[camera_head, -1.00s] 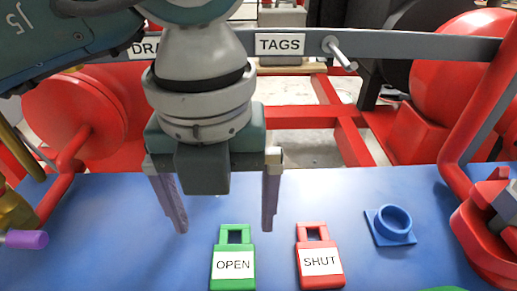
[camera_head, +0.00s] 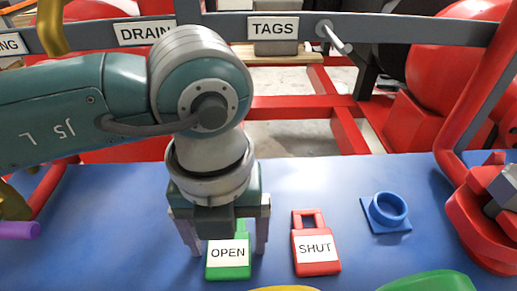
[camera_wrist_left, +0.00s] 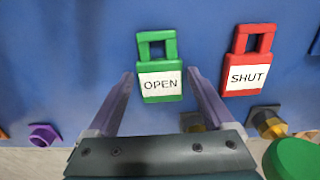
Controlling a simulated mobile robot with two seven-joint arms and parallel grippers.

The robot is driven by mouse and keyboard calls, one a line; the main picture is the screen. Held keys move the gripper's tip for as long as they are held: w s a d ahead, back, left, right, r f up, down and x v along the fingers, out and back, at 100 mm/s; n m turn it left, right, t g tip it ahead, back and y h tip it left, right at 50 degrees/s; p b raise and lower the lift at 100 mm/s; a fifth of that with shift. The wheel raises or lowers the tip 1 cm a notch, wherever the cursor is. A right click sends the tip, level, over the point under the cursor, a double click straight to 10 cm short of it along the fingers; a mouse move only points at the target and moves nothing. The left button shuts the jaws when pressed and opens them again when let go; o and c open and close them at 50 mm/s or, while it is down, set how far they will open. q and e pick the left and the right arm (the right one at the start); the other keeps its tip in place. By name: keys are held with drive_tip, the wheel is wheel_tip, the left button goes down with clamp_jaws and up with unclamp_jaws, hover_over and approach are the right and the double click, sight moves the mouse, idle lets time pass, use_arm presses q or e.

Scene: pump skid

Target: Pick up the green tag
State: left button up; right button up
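The green tag (camera_head: 228,270) lies on the blue table, with a white label reading OPEN and a square hole at its far end. My left gripper (camera_head: 226,250) is open above it, and its body covers the tag's far end in the head view. In the left wrist view the green tag (camera_wrist_left: 160,91) shows whole, between and just beyond the two open fingers (camera_wrist_left: 160,85). A red tag (camera_head: 316,250) marked SHUT lies to its right, apart from it; it also shows in the left wrist view (camera_wrist_left: 247,72). My right gripper is not in view.
A blue ring-shaped socket (camera_head: 388,210) stands right of the red tag. A peg (camera_head: 335,38) sticks out of the grey rail beside the TAGS sign (camera_head: 273,27). Red machinery (camera_head: 485,215) borders the right side. Bare blue table (camera_head: 100,225) lies left of the gripper.

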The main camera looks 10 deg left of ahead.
sight(228, 246)
use_arm(q)
drive_tip(key=c, duration=1.1)
drive_tip(key=shift+r, duration=0.15)
wheel_tip(228, 246, up, 20)
drive_tip(key=p, duration=0.3)
